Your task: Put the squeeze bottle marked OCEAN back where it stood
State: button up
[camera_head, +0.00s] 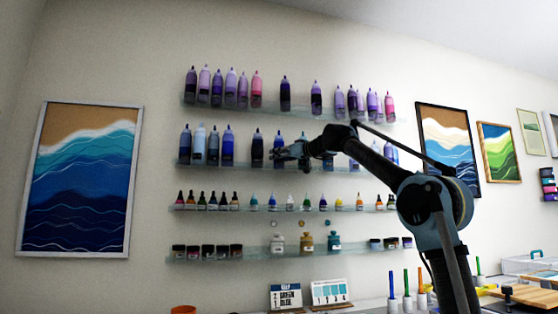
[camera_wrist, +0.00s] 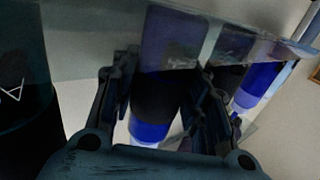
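The bottle fills most of the space between the fingers. Whether the fingers press on it or are slightly apart cannot be told. Its label is not readable, so I cannot confirm the OCEAN mark. A large dark bottle (camera_wrist: 22,60) with part of a white letter shows close at the left.
The second glass shelf (camera_head: 240,166) holds several blue bottles, with a dark one (camera_head: 257,148) left of my gripper. More blue bottles (camera_wrist: 258,85) are close at the right in the wrist view. The top shelf (camera_head: 270,110) is above, and small dropper bottles (camera_head: 253,201) are below.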

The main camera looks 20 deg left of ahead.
jog(key=o, duration=0.4)
jog(key=shift+r, duration=0.15)
jog(key=v, duration=1.2)
